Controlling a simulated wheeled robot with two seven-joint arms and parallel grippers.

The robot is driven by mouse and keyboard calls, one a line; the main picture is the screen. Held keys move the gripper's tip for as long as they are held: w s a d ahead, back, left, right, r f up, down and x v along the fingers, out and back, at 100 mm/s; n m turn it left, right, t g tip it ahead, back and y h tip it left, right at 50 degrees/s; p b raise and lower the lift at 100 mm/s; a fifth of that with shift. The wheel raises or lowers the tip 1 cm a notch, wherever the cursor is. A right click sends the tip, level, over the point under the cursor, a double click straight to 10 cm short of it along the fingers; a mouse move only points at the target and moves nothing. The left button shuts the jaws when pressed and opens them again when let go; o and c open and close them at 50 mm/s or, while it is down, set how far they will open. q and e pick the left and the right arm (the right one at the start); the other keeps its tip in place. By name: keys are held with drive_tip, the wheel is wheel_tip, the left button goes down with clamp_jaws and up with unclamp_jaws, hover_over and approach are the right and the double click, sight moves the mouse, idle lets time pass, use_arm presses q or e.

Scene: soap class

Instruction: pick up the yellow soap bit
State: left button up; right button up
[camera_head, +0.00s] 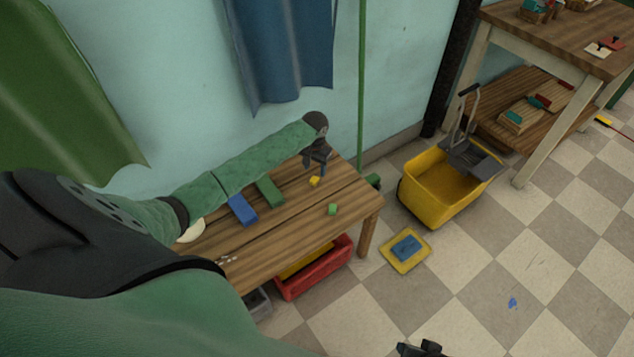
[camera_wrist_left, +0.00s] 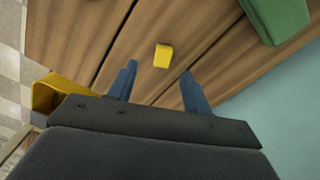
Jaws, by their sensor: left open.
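The yellow soap bit (camera_head: 314,181) is a small block on the wooden table (camera_head: 290,235), near its far right end. It also shows in the left wrist view (camera_wrist_left: 163,56), ahead of and between the two finger tips, on the table planks. My left gripper (camera_head: 311,165) is just above and beside the bit in the head view. In the left wrist view its fingers (camera_wrist_left: 156,78) are spread apart with nothing between them. At the bottom of the head view a dark piece shows, perhaps part of my right gripper; its fingers cannot be made out.
A green bit (camera_head: 332,209) lies nearby on the table. A green block (camera_head: 270,191) and a blue block (camera_head: 242,209) lie under and beside my left arm. A red crate (camera_head: 318,270) is below. A yellow mop bucket (camera_head: 440,187) stands to the right.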

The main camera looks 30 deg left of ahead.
sight(314, 179)
use_arm(q)
drive_tip(key=shift+f, duration=0.8)
drive_tip(key=shift+w+a+f+p, duration=0.15)
drive_tip(key=shift+f, duration=1.25)
drive_tip(key=shift+w+a+f+p, duration=0.1)
drive_tip(key=shift+a+f+p, duration=0.05)
drive_tip(key=shift+f, duration=1.2)
drive_tip(key=c, duration=1.1)
